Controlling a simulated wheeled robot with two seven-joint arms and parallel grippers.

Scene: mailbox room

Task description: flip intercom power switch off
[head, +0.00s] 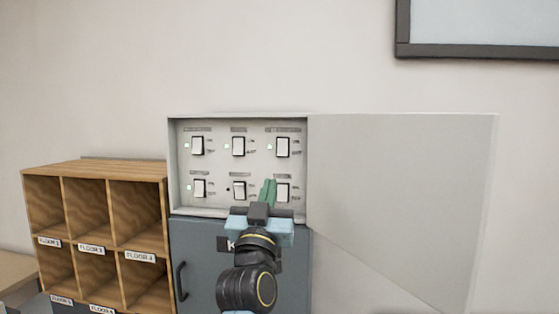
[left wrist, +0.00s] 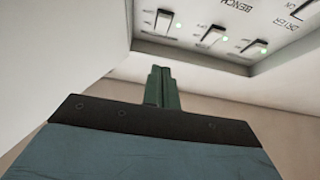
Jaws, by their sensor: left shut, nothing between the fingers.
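An open switch panel (head: 217,211) holds two rows of white rocker switches. Small green lights glow beside the top switches and the lower left switch (head: 199,188). The light beside the lower middle switch (head: 239,190) is dark. My left gripper (head: 268,190) has its green fingers shut and empty, in front of the panel between the lower middle and lower right switch (head: 284,192). The fingers hide the spot left of the lower right switch. In the left wrist view the shut fingers (left wrist: 161,85) look apart from the switches (left wrist: 213,34). I cannot read which label says intercom.
The panel door (head: 410,190) stands swung open to the right. Below the panel is a grey cabinet (head: 205,270) with a dark handle. A wooden mail shelf (head: 120,170) stands at the left. A framed board (head: 480,50) hangs at upper right.

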